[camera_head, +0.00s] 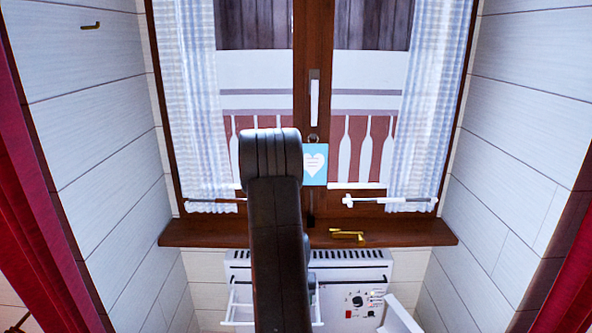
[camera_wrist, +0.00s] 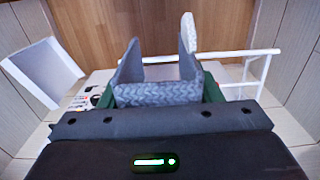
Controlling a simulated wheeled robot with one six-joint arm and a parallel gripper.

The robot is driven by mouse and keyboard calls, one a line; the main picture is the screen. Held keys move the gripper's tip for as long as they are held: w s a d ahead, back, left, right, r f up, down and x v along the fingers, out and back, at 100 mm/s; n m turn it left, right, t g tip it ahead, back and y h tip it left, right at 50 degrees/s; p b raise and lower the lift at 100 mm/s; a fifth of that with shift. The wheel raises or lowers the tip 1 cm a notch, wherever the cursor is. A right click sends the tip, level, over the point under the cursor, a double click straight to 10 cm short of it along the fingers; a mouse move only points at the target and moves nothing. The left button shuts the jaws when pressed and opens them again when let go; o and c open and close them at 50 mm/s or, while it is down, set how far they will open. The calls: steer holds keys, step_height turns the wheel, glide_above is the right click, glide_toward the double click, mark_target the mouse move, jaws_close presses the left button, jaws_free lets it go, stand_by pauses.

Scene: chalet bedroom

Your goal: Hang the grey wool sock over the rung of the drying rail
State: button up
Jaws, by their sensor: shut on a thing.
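My gripper (camera_wrist: 158,76) shows in the wrist view, shut on the grey wool sock (camera_wrist: 158,93). The sock's grey knit fills the space between the two upright grey sides. A pale speckled piece stands at the tip of the right side; I cannot tell if it is part of the sock. The white drying rail (camera_wrist: 262,66) has thin bars to the right, and a bar shows beyond and between the grey sides. I cannot tell whether the sock touches it. In the head view my dark arm hides the gripper and sock; part of the rail (camera_head: 241,305) shows left of the arm.
A white heater (camera_head: 377,272) with knobs stands under the wooden windowsill (camera_head: 400,230). A white panel (camera_head: 399,318) sticks out at its right, and shows at left in the wrist view (camera_wrist: 42,72). A brass-coloured object (camera_head: 347,235) lies on the sill. Board walls flank both sides.

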step_height(320, 180, down, 8)
steer(key=b, duration=0.5)
steer(key=shift+r+b, duration=0.2)
steer(key=shift+b, duration=0.15)
steer(key=shift+r, duration=0.1)
